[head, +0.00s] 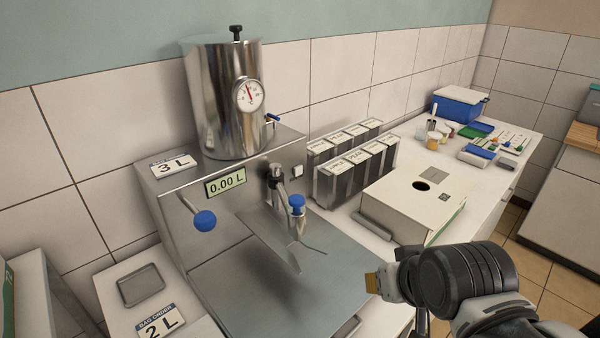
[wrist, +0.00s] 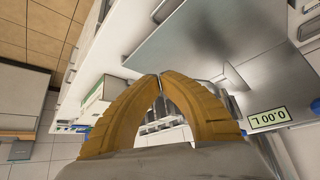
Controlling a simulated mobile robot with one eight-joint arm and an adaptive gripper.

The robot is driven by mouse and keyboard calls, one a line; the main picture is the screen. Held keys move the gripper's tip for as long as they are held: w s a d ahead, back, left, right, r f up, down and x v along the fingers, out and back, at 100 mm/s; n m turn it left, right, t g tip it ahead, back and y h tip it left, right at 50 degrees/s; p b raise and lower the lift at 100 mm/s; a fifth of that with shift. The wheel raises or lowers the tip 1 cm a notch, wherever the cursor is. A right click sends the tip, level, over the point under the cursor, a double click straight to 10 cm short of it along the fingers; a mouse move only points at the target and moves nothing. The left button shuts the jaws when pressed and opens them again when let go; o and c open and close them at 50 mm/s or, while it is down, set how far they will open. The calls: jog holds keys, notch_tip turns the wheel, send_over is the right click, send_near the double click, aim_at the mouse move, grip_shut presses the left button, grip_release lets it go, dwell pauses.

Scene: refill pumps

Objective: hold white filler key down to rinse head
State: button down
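The steel filler (head: 225,190) stands on the counter, with a 0.00 L display (head: 225,182) on its front. A small white key (head: 298,171) sits on its front face at the right. The filling head (head: 297,222), with a blue knob on top, hangs in front of the filler over the steel tray. My gripper (head: 372,283) is at the lower right in the head view, apart from the filler and well away from the key. In the wrist view its yellow fingers (wrist: 160,76) meet at the tips with nothing between them. The display (wrist: 268,117) shows there too.
A blue-knobbed lever (head: 204,221) juts from the filler's front left. The steel tray (head: 235,290) below is empty. A white box with a hole (head: 412,205) and several dark containers (head: 350,180) stand to the right. A tank with a dial (head: 225,105) sits on top.

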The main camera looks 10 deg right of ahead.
jog(key=w+a+f+m+t+y, duration=0.1)
jog(key=w+m, duration=0.6)
jog(key=w, duration=0.9)
jog(key=w+a+f+m+t+y, duration=0.1)
jog(key=w+m+t, duration=0.3)
jog(key=w, duration=1.2)
jog(key=a+f+m, duration=0.1)
jog(key=m, duration=0.3)
jog(key=shift+f+b, duration=0.15)
jog(key=shift+b, duration=0.25)
jog(key=shift+a, duration=0.1)
send_near(301, 175)
jog(key=shift+d+f+x, duration=0.15)
jog(key=shift+d+x, duration=0.05)
jog(key=shift+x, duration=1)
jog(key=shift+d+f+x, duration=0.15)
jog(key=shift+d+x, duration=0.05)
jog(key=shift+x, duration=1)
jog(key=shift+w+a, duration=0.25)
jog(key=shift+w+a, duration=0.25)
jog(key=shift+w, duration=0.1)
dwell(0.6)
